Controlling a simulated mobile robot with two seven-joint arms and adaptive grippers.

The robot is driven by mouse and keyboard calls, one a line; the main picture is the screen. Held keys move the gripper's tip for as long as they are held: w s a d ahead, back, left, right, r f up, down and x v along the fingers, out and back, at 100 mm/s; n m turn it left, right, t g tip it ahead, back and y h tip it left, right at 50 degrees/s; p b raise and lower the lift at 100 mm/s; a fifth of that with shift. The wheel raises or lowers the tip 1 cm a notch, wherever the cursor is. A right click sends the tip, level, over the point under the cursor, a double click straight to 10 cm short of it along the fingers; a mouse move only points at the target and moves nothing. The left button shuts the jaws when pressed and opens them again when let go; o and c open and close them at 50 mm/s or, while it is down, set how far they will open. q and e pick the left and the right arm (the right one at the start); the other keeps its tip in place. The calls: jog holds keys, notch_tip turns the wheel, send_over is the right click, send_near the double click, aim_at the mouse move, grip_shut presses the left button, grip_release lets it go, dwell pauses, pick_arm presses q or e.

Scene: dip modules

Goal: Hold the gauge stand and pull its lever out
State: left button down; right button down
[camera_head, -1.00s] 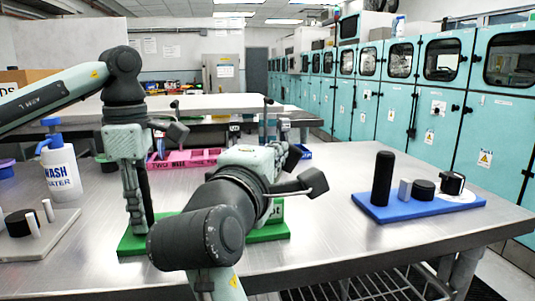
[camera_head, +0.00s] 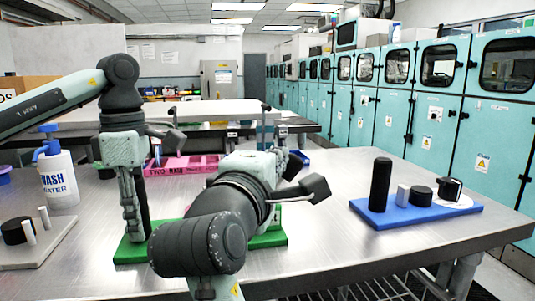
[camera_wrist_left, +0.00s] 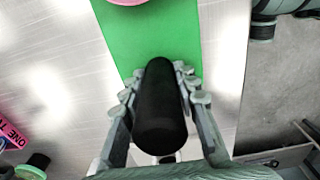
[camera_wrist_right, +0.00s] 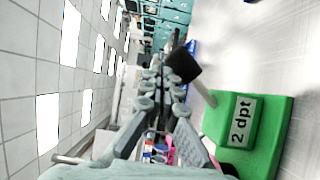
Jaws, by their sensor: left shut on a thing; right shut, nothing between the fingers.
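The gauge stand has a green base (camera_head: 132,250) on the steel table. Its upright black post (camera_wrist_left: 160,105) is between the fingers of my left gripper (camera_wrist_left: 158,76), which is shut on it; the same gripper (camera_head: 134,215) points down in the head view. The stand's green block (camera_wrist_right: 240,150) carries a "2 dpt" label. A pale lever rod with a black knob (camera_wrist_right: 183,65) sticks out beside it. My right gripper (camera_wrist_right: 160,88) is shut and empty, its fingertips close to the knob; I cannot tell whether they touch. In the head view, my right arm hides most of the block and lever.
A blue board (camera_head: 418,211) with black and grey cylinders lies to the right. A wash bottle (camera_head: 58,178) and a grey plate (camera_head: 45,250) with small cylinders stand at the left. A pink tray (camera_head: 185,166) lies behind the stand. The table's front right is clear.

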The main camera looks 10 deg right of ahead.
jog(key=s+a+r, duration=0.5)
jog(key=s+a, duration=0.1)
jog(key=s, duration=0.3)
jog(key=shift+s+a, duration=0.25)
jog(key=shift+s, duration=0.05)
pick_arm(q)
jog(key=c, duration=1.1)
grip_release()
jog(key=shift+o, duration=0.2)
pick_arm(e)
jog(key=shift+r, duration=0.1)
pick_arm(q)
jog(key=shift+r+p, duration=0.95)
jog(key=shift+r, duration=2.8)
pick_arm(e)
jog(key=shift+r, duration=0.8)
